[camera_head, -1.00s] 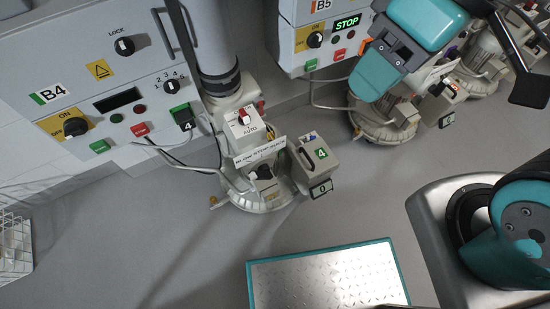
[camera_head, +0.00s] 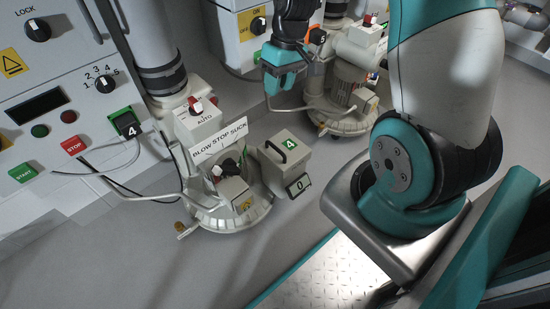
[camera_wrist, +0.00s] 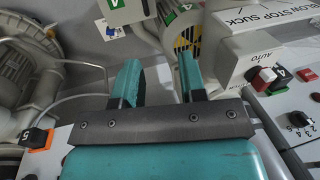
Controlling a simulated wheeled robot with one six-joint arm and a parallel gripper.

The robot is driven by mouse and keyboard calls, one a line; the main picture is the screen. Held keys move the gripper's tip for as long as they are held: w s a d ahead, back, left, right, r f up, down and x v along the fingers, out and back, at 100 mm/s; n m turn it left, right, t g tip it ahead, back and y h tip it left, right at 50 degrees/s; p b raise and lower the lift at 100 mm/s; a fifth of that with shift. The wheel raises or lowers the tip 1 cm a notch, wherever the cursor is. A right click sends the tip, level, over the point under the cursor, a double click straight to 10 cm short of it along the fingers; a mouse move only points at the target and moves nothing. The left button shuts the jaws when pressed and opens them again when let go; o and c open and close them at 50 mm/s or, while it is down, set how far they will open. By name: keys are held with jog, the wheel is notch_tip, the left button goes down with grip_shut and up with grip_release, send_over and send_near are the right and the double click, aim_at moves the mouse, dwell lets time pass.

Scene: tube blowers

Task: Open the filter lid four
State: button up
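The filter lid four (camera_head: 284,157) is a grey box top with a black handle and a green "4" label. It sits on the right side of the tube blower (camera_head: 225,205) in the head view and looks closed. In the wrist view the lid (camera_wrist: 125,12) shows in part at the top, its green label near the left finger. My gripper (camera_head: 284,84) is behind and above the lid in the head view, apart from it. In the wrist view my gripper (camera_wrist: 158,68) has its two teal fingers apart with nothing between them.
A control panel with a red stop button (camera_head: 73,146) stands on the left. A "BLOW STOP SUCK" sign (camera_head: 219,139) and a cable are beside the lid. A second blower (camera_head: 345,100) stands behind. Grey floor is clear in front of blower four.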

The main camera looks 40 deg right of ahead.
send_near(275, 147)
jog(key=b+x, duration=0.8)
jog(key=shift+f, duration=0.3)
grip_shut()
